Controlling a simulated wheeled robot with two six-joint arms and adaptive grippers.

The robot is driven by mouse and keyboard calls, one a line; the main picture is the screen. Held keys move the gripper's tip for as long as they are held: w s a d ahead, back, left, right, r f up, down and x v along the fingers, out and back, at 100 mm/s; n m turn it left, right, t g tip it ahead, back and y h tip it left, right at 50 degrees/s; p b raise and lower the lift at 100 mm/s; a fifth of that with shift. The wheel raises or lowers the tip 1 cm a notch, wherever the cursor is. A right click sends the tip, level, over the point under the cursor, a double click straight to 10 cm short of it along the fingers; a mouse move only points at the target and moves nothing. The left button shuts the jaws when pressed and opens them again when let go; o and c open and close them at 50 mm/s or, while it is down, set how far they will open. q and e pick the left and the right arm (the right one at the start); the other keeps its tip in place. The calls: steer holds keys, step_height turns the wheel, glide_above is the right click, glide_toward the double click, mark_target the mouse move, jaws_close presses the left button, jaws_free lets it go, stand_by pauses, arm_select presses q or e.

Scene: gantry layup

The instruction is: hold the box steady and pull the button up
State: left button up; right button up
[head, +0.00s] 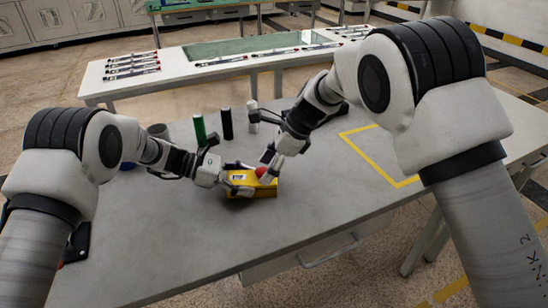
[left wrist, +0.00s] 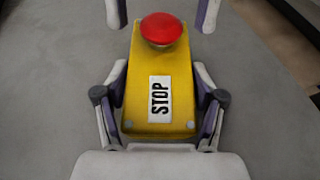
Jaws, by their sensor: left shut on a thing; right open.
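The yellow box (head: 266,189) lies on the grey table, with a white STOP label on its top. In the left wrist view, the box (left wrist: 138,92) sits between the fingers of my left gripper (left wrist: 160,108), which is shut on its sides. The red button (left wrist: 161,28) is a round dome at the far end of the box. In the head view, my left gripper (head: 240,184) is at the box's left end. My right gripper (head: 268,168) is open close around the red button (head: 261,172). Whether its fingers touch the button I cannot tell.
Green (head: 200,131), black (head: 227,124) and white (head: 252,116) cylinders stand behind the box. A yellow outline (head: 372,157) marks the table at right. The table (head: 180,240) is clear in front. A long white bench (head: 170,75) stands beyond.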

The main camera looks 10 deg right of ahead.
arm_select(q)
steer(key=shift+f, duration=0.1)
arm_select(e)
steer(key=c, duration=1.2)
steer(key=shift+o, duration=0.2)
steer(key=shift+r, duration=0.25)
steer(key=o, duration=1.2)
steer(key=shift+c, duration=0.2)
